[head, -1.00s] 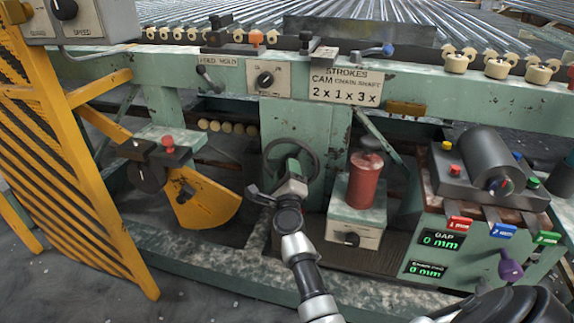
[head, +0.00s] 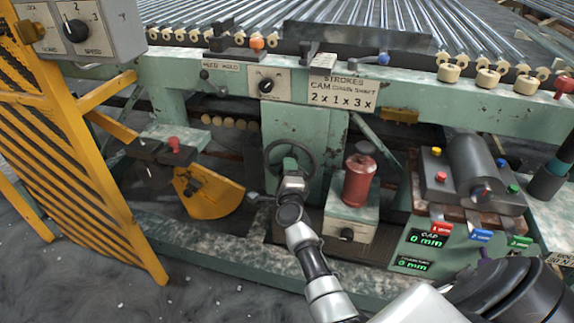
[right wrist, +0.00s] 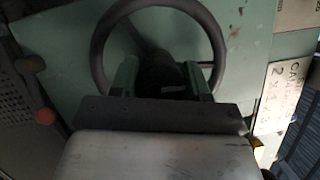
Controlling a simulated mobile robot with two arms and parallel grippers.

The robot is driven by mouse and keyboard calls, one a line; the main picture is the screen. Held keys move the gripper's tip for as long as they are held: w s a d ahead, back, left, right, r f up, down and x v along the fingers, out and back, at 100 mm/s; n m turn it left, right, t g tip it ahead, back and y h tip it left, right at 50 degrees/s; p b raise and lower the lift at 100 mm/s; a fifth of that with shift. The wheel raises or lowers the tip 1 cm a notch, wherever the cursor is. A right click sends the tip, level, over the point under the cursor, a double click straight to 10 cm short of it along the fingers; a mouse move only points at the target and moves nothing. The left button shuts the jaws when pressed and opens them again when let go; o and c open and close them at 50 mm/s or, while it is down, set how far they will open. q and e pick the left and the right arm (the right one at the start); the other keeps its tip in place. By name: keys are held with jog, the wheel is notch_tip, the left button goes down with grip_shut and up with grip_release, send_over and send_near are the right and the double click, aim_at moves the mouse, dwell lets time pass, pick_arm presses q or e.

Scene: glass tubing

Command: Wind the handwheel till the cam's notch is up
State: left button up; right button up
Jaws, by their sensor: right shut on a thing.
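The dark handwheel (head: 267,153) stands on the green machine frame at the middle of the head view. Its rim also shows in the right wrist view (right wrist: 98,48). My right gripper (head: 290,180) is at the wheel's lower part, its arm coming up from the bottom right. In the wrist view its green-tinted fingers (right wrist: 162,78) close about a dark part in the wheel's middle, mostly hidden by the gripper. My left gripper is not in view.
A yellow quadrant plate (head: 208,195) hangs left of the wheel. A red cylinder (head: 360,180) on a green box stands close to its right. A yellow striped guard (head: 75,190) is at the left. A control console (head: 468,180) stands at the right.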

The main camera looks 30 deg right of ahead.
jog(key=shift+r+n+p, duration=0.1)
jog(key=shift+n+p, duration=0.4)
jog(key=shift+p, duration=0.2)
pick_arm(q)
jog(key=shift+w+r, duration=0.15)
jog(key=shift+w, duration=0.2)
pick_arm(e)
jog(key=o, duration=1.3)
